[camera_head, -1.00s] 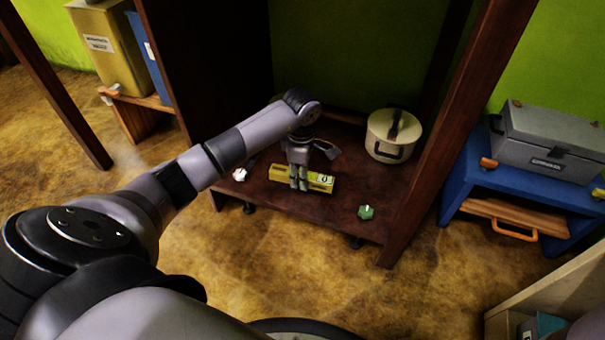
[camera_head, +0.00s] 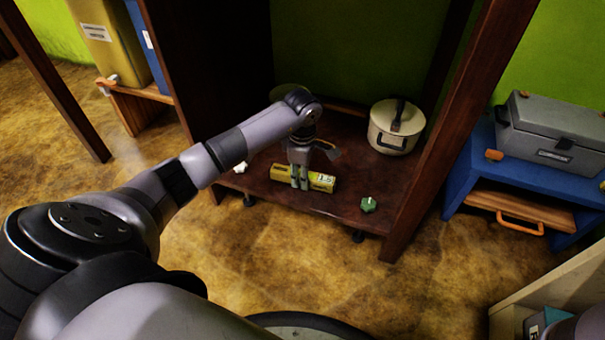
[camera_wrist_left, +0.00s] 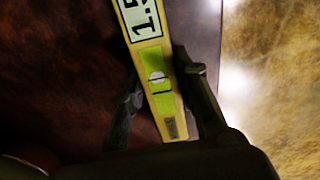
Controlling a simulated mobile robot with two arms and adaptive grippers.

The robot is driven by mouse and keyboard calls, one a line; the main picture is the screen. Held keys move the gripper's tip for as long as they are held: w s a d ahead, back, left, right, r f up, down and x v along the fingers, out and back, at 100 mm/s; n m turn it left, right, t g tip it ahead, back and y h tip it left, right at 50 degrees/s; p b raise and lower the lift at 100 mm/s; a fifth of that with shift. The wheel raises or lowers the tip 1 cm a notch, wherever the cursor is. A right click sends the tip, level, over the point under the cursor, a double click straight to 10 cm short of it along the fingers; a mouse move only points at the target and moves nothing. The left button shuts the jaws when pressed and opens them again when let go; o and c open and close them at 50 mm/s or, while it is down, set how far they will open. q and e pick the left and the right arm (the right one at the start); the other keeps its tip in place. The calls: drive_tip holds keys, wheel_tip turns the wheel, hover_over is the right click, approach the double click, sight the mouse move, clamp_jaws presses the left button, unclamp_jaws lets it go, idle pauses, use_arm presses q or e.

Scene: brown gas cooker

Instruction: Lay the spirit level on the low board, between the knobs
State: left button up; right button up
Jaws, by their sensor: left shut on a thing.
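The yellow spirit level (camera_head: 322,182) is at the low brown board (camera_head: 345,207), between a white knob (camera_head: 240,167) on the left and a green knob (camera_head: 368,204) on the right. My left gripper (camera_head: 300,184) is shut on the level near its middle, fingers pointing down. In the left wrist view the level (camera_wrist_left: 160,85) shows its green vial and a "1.5" label, with a finger of my left gripper (camera_wrist_left: 158,95) on each side. Whether the level touches the board I cannot tell. My right gripper is not in view.
A cream pot (camera_head: 397,127) with a dark handle stands on the board at the back right. Dark wooden posts (camera_head: 455,130) frame the board. A blue bench (camera_head: 470,180) with a grey toolbox (camera_head: 550,135) stands to the right.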

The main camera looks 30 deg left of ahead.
use_arm(q)
drive_tip(key=shift+f, duration=0.35)
idle(0.3)
drive_tip(key=o, duration=1)
drive_tip(key=shift+o, duration=0.4)
drive_tip(key=o, duration=0.4)
drive_tip(key=shift+r, duration=0.1)
